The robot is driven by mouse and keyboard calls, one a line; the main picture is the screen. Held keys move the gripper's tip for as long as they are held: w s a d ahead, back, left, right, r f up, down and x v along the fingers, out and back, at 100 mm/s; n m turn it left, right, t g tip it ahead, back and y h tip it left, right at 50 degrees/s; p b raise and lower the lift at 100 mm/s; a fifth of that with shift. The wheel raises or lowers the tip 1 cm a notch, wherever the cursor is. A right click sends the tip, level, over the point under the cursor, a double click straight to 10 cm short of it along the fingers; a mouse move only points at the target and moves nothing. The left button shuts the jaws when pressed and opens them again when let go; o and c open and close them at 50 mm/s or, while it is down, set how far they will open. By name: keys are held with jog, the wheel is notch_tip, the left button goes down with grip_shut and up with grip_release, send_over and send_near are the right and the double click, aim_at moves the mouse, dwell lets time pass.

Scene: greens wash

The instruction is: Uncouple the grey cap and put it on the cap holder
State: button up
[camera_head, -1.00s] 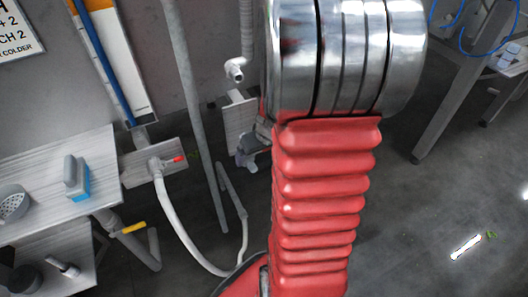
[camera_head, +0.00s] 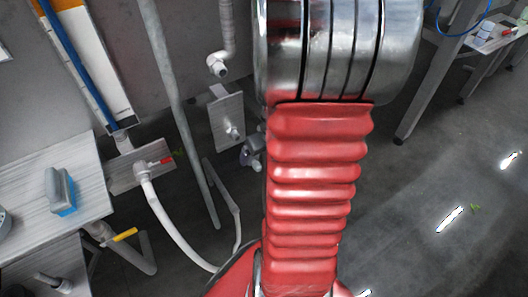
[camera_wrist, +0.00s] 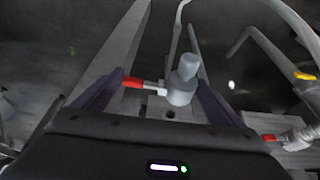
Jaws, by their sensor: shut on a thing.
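In the wrist view, my gripper (camera_wrist: 160,96) has its two dark purple fingers closed around a grey cap (camera_wrist: 184,82) with a round upper stub. A red lever (camera_wrist: 133,83) with a pale joint lies between the left finger and the cap. In the head view, my red-sleeved arm covers most of the gripper area. A small grey shape (camera_head: 252,153) shows at the arm's left edge, and I cannot tell whether it is the cap or a gripper part. I cannot pick out the cap holder for certain.
A wall plate (camera_head: 227,116) with a small stub stands left of my arm, below a pipe outlet (camera_head: 217,66).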

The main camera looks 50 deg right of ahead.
jog(key=w, duration=0.1)
jog(key=w+d, duration=0.1)
jog(key=w, duration=0.3)
jog(key=shift+d, duration=0.25)
dwell(0.3)
jog(key=shift+w+d, duration=0.2)
jog(key=shift+w, duration=0.5)
jog(key=shift+w+d, duration=0.25)
jog(key=shift+w, duration=0.5)
jog(key=shift+w+d, duration=0.2)
jog(key=shift+w, duration=0.5)
dwell(1.6)
jog(key=o, duration=1.4)
jog(key=shift+r, duration=0.1)
jog(key=v, duration=1.3)
jog(key=shift+s+r, duration=0.2)
jog(key=shift+r, duration=0.1)
